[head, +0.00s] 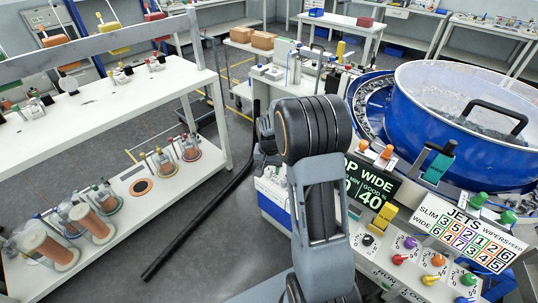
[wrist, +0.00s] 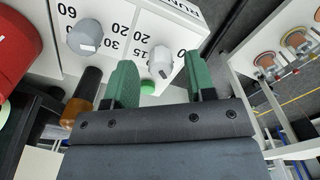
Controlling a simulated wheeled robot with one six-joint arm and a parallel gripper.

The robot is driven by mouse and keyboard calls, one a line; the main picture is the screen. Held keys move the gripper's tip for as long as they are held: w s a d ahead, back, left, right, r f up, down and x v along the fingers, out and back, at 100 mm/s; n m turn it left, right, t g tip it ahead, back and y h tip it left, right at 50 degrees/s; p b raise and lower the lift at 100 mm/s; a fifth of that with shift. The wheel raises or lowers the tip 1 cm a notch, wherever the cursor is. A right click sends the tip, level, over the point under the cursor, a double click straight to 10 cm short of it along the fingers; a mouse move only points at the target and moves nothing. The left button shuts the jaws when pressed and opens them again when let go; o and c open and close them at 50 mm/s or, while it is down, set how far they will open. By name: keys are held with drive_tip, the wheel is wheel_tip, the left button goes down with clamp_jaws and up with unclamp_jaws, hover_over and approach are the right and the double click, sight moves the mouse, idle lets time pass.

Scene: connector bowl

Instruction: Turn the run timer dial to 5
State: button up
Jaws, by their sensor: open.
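In the wrist view, a pale grey dial (wrist: 160,62) sits on a white panel face marked with numbers such as 15, 20 and 30. A label starting with RUN is partly visible near the panel's edge. My gripper (wrist: 158,68) is open, its two green-padded fingers either side of the dial in the picture. I cannot tell whether they touch it. The dial's pointer setting is too small to read. A second, darker grey dial (wrist: 85,37) is to its left. In the head view my arm hides the gripper and the dial.
A red round part (wrist: 22,50) and an orange-brown cylinder (wrist: 86,92) are left of the gripper. A green button (wrist: 147,87) is below the dial. In the head view, a blue bowl feeder (head: 470,125) stands behind the panel with coloured knobs (head: 400,260).

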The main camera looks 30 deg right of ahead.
sight(269, 170)
wheel_tip(269, 170, up, 12)
drive_tip(key=shift+r, duration=0.15)
idle(0.3)
idle(0.4)
drive_tip(key=s+a+r+n+t, duration=0.1)
drive_tip(key=s+a+n+t, duration=0.1)
drive_tip(key=s+a, duration=0.3)
drive_tip(key=s+a+r+n+t, duration=0.1)
drive_tip(key=s+a+n, duration=0.3)
drive_tip(key=s, duration=0.9)
drive_tip(key=shift+s+a+n+t, duration=0.35)
drive_tip(key=shift+a+n+t, duration=0.05)
drive_tip(key=shift+a, duration=0.2)
drive_tip(key=shift+c, duration=0.3)
drive_tip(key=shift+c, duration=0.4)
